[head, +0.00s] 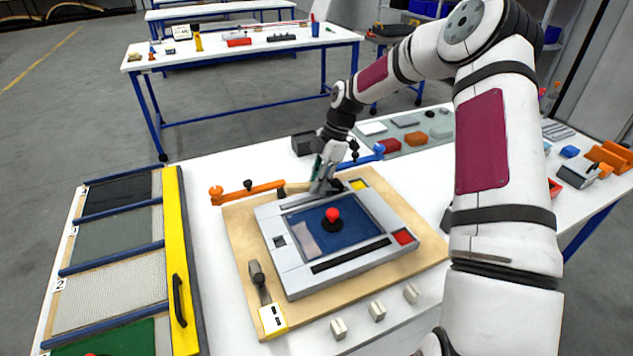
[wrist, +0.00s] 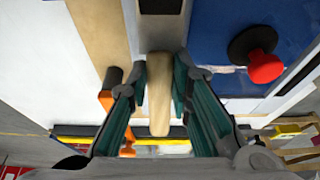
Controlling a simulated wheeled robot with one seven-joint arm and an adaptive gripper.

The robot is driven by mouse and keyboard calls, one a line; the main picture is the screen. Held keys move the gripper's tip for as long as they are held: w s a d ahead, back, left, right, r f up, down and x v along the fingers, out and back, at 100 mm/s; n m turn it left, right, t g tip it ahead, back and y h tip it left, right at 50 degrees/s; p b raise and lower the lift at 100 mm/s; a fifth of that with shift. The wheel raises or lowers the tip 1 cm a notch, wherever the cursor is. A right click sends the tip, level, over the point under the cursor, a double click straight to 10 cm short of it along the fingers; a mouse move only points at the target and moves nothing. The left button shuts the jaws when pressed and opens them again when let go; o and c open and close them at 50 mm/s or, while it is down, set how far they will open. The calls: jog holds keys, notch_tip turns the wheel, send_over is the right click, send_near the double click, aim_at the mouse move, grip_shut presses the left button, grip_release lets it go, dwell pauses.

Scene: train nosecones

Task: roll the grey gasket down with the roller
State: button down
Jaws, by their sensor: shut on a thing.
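My gripper (head: 322,185) is at the back edge of the grey frame (head: 290,274) on the table. In the wrist view, its two teal fingers (wrist: 161,76) are shut on a pale wooden handle (wrist: 159,100), which I take to be the roller's. The roller's working end is not clearly visible. A dark strip (head: 306,200) lies along the back side of the frame, and a black strip (head: 350,254) along the front. I cannot tell which part is the grey gasket. A blue panel (head: 362,213) fills the frame's middle.
A red knob on a black base (head: 333,215) stands on the panel. The frame rests on a wooden board (head: 424,257). An orange clamp (head: 247,192) and a blue clamp (head: 364,159) flank my gripper. A yellow-edged rack (head: 175,230) is at left.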

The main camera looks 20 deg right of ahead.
jog(key=shift+d, duration=0.6)
jog(key=shift+d, duration=0.4)
jog(key=shift+f, duration=0.15)
dwell(0.8)
dwell(0.4)
notch_tip(320, 180, up, 6)
jog(key=p, duration=0.1)
jog(key=shift+r, duration=0.2)
dwell(0.5)
